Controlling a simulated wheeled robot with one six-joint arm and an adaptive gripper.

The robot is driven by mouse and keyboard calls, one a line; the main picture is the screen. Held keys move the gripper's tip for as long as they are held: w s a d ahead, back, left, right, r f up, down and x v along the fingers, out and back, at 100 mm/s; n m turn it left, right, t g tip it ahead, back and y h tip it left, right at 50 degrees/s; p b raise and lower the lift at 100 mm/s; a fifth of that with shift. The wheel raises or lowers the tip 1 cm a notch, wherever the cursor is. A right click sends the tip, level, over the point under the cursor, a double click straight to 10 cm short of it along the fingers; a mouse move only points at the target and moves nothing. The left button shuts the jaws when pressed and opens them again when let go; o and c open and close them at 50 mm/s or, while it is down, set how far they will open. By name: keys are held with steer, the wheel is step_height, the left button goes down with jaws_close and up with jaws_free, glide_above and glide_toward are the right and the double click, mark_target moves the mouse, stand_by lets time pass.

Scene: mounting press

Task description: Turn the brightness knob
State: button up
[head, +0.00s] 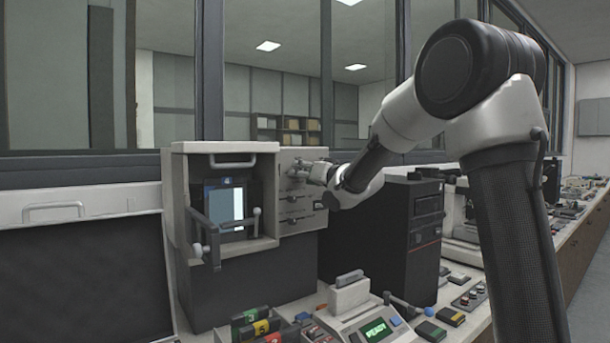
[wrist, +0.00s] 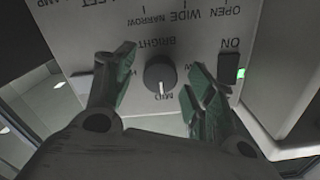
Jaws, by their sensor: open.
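The brightness knob (wrist: 160,76) is a small dark round knob on a light panel, seen upside down in the wrist view. It has a pale pointer line towards the MID mark, and BRIGHT is printed beside it. My gripper (wrist: 160,82) is open, with one green-padded finger on each side of the knob and a visible gap on both sides. In the head view my gripper (head: 305,172) is at the upper part of the press's control panel (head: 290,220). The knob cannot be made out there.
A switch marked ON with a green light (wrist: 240,73) sits close to the right finger. The press (head: 222,148) has a screen and handles left of the panel. A black computer tower (head: 405,225) stands right of it, below my arm. A device reading READY (head: 375,331) sits in front.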

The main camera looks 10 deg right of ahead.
steer(key=v, duration=1.2)
